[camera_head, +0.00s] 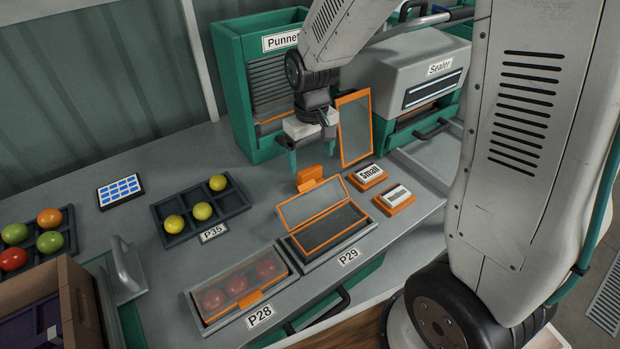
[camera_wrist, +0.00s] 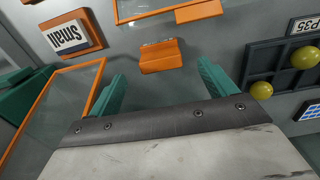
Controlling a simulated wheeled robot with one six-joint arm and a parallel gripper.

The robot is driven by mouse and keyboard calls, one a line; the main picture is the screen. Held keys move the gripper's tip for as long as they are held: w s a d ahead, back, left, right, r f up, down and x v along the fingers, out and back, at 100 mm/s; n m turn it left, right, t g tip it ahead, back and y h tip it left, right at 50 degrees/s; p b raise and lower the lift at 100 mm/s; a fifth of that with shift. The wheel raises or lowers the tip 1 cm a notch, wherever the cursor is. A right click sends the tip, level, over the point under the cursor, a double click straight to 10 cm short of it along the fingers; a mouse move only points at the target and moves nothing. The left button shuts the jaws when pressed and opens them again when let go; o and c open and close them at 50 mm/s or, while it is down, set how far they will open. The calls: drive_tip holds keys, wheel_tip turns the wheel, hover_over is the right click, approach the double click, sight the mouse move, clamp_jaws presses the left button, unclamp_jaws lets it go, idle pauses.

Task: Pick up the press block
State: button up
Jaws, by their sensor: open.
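An orange block with a raised upright part, which appears to be the press block (camera_head: 309,179), sits on the grey bench just behind the P29 tray. It also shows in the wrist view (camera_wrist: 163,60), ahead of and between the two teal fingertips. My gripper (camera_head: 312,150) hangs above and slightly behind it, fingers pointing down. In the wrist view my gripper (camera_wrist: 161,78) is open, with nothing between its fingers. I cannot tell the exact height gap between fingertips and block.
An orange-framed clear panel (camera_head: 354,130) stands upright right of my gripper. The P29 tray (camera_head: 368,229) has a raised orange-framed lid. Two orange-based blocks, one marked Small (camera_head: 369,174), lie to the right. The Punnet dispenser (camera_head: 232,90) and Sealer (camera_head: 410,75) stand behind.

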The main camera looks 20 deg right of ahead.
sight(310, 169)
drive_tip(key=f, duration=0.8)
drive_tip(key=shift+w, duration=0.3)
drive_tip(key=shift+r, duration=0.1)
drive_tip(key=c, duration=1.1)
